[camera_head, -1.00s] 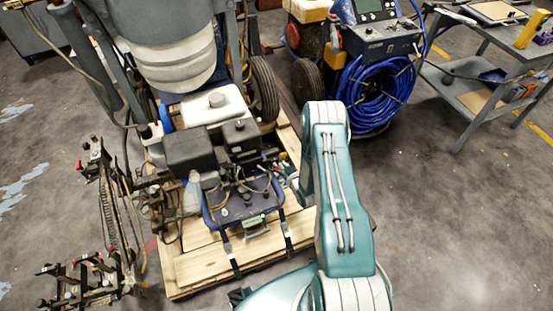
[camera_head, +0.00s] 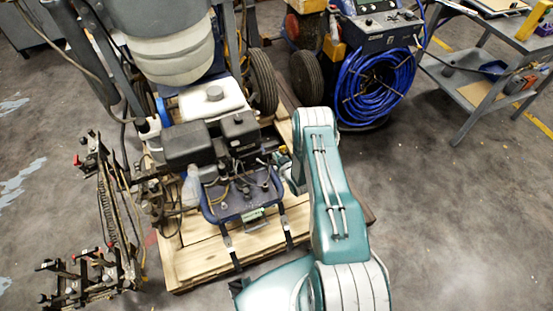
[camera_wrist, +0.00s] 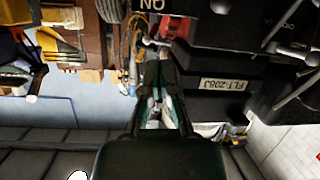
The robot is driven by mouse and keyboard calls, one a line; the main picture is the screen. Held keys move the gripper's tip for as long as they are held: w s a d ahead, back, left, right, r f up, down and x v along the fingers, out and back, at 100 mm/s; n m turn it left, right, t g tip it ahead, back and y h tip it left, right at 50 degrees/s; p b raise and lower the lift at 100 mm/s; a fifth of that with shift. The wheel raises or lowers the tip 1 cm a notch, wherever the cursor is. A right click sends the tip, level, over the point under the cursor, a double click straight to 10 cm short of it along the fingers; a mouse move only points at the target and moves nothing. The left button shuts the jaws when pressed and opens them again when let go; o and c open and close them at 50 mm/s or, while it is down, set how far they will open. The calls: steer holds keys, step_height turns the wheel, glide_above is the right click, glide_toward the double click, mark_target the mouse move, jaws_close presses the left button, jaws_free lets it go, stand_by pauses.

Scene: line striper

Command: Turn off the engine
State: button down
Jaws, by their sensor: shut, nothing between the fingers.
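The engine (camera_head: 188,145) is a dark block with a white tank (camera_head: 212,100), on the line striper in the middle left of the head view. In the wrist view, the black engine housing (camera_wrist: 205,65) carries a label reading FLT-206J. A red switch (camera_wrist: 175,27) sits on it near the top, beside upside-down white "ON" lettering. My gripper (camera_wrist: 158,72) is shut and empty, with its tips just below the red switch in the picture. I cannot tell whether they touch anything. In the head view my gripper is mostly hidden behind my arm at the machine's right side.
The striper stands on a wooden pallet (camera_head: 195,262). A second machine with a blue hose coil (camera_head: 375,88) stands behind, and a grey cart (camera_head: 465,75) is at the upper right. Floor at right is open.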

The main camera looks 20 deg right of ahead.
mark_target(272, 152)
steer(key=w+f, duration=0.1)
steer(key=f, duration=0.1)
steer(key=w+f, duration=0.1)
steer(key=f, duration=0.1)
steer(key=shift+w+d, duration=0.1)
steer(key=shift+d, duration=0.05)
steer(key=shift+s+d+f, duration=0.1)
steer(key=shift+s+f, duration=0.1)
